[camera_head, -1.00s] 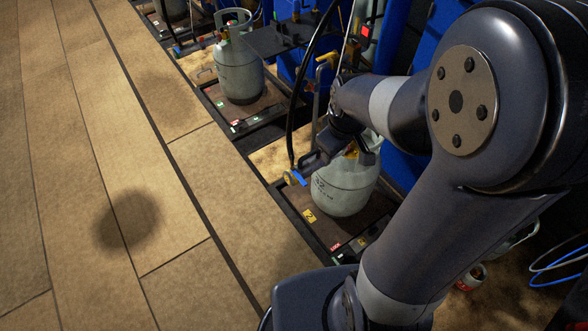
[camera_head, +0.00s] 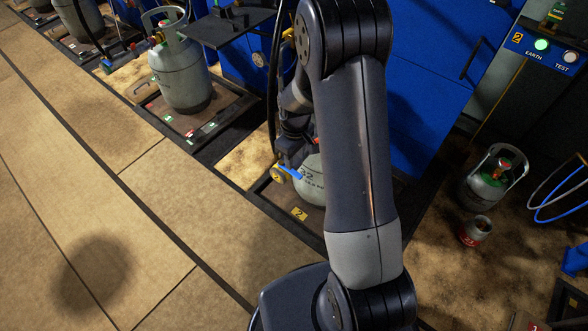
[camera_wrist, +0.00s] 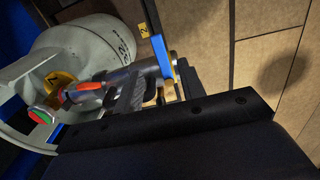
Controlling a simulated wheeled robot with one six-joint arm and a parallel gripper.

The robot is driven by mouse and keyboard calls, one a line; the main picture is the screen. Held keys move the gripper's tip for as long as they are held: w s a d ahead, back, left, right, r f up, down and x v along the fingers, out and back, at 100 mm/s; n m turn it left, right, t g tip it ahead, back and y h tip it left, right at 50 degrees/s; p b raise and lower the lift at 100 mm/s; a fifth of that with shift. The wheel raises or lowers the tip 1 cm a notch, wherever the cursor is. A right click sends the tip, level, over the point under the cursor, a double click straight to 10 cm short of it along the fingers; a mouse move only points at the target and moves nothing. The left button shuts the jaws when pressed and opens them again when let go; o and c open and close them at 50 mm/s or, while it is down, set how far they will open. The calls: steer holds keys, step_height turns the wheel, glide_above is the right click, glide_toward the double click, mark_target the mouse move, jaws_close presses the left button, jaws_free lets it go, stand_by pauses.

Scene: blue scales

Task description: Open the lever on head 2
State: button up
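Head 2 carries a round yellow tag (camera_head: 278,174) and a blue lever (camera_head: 289,172). It is at the grey cylinder (camera_head: 309,184) on the scale marked 2, mostly hidden by my arm. My gripper (camera_head: 293,150) is close above the lever in the head view; contact cannot be told. In the wrist view the blue lever (camera_wrist: 161,56) stands out just past my grey ribbed finger (camera_wrist: 128,95). The cylinder (camera_wrist: 90,45) lies behind, with a red-and-green valve knob (camera_wrist: 42,113). The gap between my fingers is unclear.
Another grey cylinder (camera_head: 181,78) stands on the neighbouring scale, left. A black hose (camera_head: 273,85) runs down beside head 2. Blue cabinets (camera_head: 430,75) stand behind. A small cylinder (camera_head: 490,183) and a red can (camera_head: 475,231) stand right. The floor at left is clear.

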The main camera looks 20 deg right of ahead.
mark_target(295, 173)
step_height(295, 173, down, 6)
steer(key=shift+f+b, duration=0.1)
steer(key=shift+b, duration=0.25)
jaws_close()
stand_by(0.5)
